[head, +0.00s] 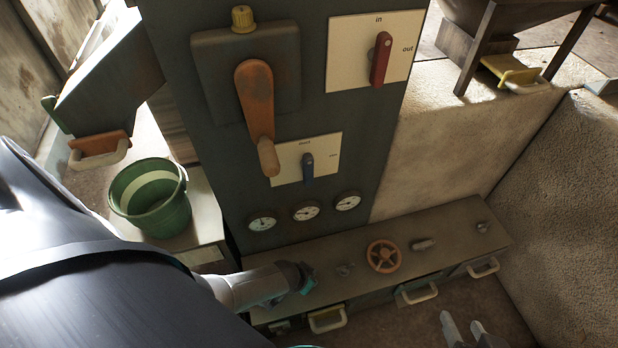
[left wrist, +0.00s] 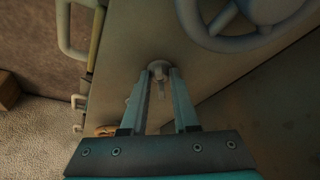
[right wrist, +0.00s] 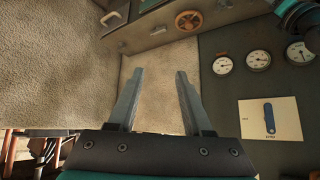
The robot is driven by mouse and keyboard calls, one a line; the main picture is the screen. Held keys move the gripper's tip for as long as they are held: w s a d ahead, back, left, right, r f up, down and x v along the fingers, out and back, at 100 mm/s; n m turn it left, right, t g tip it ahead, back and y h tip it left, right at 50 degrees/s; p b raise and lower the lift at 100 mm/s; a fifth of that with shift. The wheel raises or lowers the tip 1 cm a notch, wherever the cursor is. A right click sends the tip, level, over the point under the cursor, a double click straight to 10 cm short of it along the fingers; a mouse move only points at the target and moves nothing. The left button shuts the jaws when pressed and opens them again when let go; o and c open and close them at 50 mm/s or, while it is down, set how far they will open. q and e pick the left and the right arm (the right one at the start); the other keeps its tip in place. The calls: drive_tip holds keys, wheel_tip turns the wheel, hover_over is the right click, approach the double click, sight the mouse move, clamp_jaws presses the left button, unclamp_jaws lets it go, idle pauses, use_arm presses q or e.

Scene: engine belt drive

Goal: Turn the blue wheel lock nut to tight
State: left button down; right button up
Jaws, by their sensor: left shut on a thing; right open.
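The bluish-grey wheel (left wrist: 250,22) shows at the upper right of the left wrist view, partly cut off by the frame. In the head view I do not see it; my left arm covers that end of the bench. A small pale lock nut (left wrist: 158,68) with a short tab stands beside the wheel. My left gripper (left wrist: 159,76) is shut on the nut, one finger on each side. In the head view my left gripper (head: 303,280) is low over the bench. My right gripper (head: 464,326) is open and empty in front of the bench; it also shows in the right wrist view (right wrist: 154,76).
An orange wheel (head: 383,257) and several small knobs stand along the bench (head: 450,262). Drawer handles (head: 417,293) stick out at its front. The dark panel (head: 225,150) behind carries an orange lever (head: 255,100), switches and gauges. A green bucket (head: 150,200) stands left.

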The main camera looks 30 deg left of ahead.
use_arm(q)
drive_tip(key=shift+w+a+m+h+b, duration=0.1)
drive_tip(key=shift+a+m+h+b, duration=0.15)
drive_tip(key=shift+m, duration=0.45)
drive_tip(key=m+h+b, duration=0.1)
drive_tip(key=m+b, duration=0.1)
drive_tip(key=shift+f+m, duration=0.1)
drive_tip(key=shift+m, duration=0.2)
drive_tip(key=shift+a+m+g+h+b, duration=0.1)
drive_tip(key=shift+m+g+h+b, duration=0.15)
drive_tip(key=shift+m+g+b, duration=0.35)
drive_tip(key=shift+w+m+h+b, duration=0.1)
drive_tip(key=shift+m+h+b, duration=0.25)
drive_tip(key=shift+m, duration=0.55)
use_arm(e)
drive_tip(key=a+r+t+y, duration=0.3)
drive_tip(key=a+t+y, duration=0.1)
drive_tip(key=a+t, duration=0.3)
drive_tip(key=shift+w+r+m+t, duration=0.15)
drive_tip(key=shift+w+m+t, duration=0.15)
drive_tip(key=shift+w+m, duration=0.1)
use_arm(q)
drive_tip(key=c, duration=0.7)
unclamp_jaws()
drive_tip(key=shift+r, duration=0.2)
use_arm(e)
drive_tip(key=shift+w, duration=0.1)
